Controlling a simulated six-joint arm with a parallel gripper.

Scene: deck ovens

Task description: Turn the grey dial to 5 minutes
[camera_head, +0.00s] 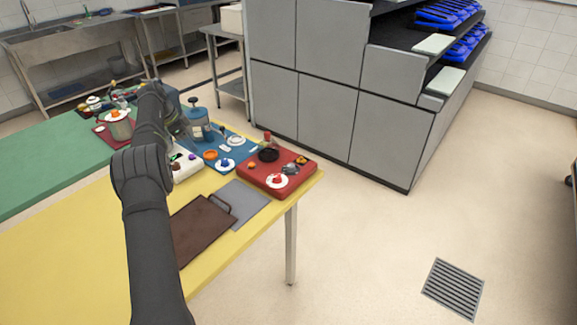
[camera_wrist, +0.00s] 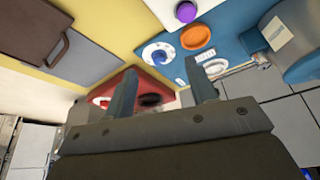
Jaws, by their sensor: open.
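My gripper (camera_wrist: 163,86) is open in the wrist view, with its two fingers apart and nothing seen between them. Its fingers overlap the blue board (camera_wrist: 228,50) and red board (camera_wrist: 131,75) in that view. In the head view, a small dark grey part (camera_head: 291,168) sits on the red board (camera_head: 255,186), beside a white dial with a red knob (camera_head: 278,180). I cannot tell whether this grey part is the grey dial. The blue board carries a white dial with a blue knob (camera_head: 225,163), which also shows in the wrist view (camera_wrist: 158,53). No minute marks are readable.
A brown tray (camera_head: 197,228) and grey sheet (camera_head: 243,200) lie on the yellow table (camera_head: 98,225). A blue-grey device (camera_head: 197,120) stands upright at the blue board's back. Open floor lies right of the table.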

